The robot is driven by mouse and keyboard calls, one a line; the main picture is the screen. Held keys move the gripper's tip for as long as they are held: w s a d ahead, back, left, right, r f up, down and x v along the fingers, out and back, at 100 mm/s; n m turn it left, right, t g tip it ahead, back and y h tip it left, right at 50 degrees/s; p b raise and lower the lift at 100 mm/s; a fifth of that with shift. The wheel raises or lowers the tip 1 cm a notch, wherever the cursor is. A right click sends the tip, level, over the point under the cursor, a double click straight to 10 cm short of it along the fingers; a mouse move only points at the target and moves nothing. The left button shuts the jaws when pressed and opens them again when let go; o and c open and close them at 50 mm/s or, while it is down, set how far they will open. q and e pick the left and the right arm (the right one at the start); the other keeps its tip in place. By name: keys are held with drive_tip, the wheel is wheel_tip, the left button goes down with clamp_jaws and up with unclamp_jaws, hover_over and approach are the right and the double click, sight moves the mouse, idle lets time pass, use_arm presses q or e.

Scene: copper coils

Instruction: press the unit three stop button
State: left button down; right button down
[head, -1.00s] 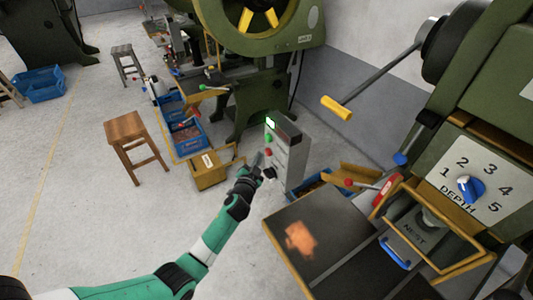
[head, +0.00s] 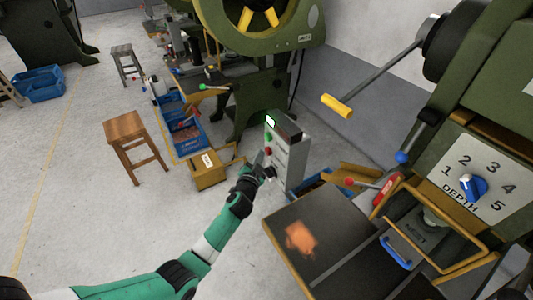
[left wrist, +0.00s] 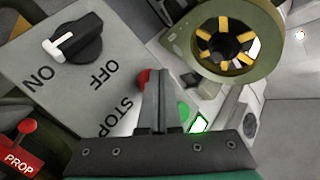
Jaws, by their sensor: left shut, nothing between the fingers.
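A grey control box (head: 291,157) stands beside the green press in the head view. On its front are a green button (head: 268,138) and a red button (head: 268,151) below it. My left gripper (head: 260,160) is shut and empty, with its tips close to the red button. In the left wrist view the shut fingers (left wrist: 154,85) partly cover the red stop button (left wrist: 144,78), beside the word STOP. I cannot tell whether they touch it. The green button (left wrist: 183,111) is just beyond. No unit number is readable on the box. My right gripper is not in view.
A black ON/OFF knob (left wrist: 80,40) is on the same panel, and a lit green display (left wrist: 199,125) lies past the green button. A red PROP tag (left wrist: 22,154) shows at lower left. A dark work table (head: 310,222) and a wooden stool (head: 128,130) stand nearby.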

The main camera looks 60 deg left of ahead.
use_arm(q)
drive_tip(key=shift+w+b, duration=0.5)
idle(0.7)
drive_tip(key=shift+s, duration=0.1)
drive_tip(key=shift+s+p, duration=0.65)
drive_tip(key=shift+s, duration=0.15)
drive_tip(key=shift+s+a+p, duration=0.1)
drive_tip(key=shift+s+p, duration=1.3)
drive_tip(key=shift+s, duration=1.1)
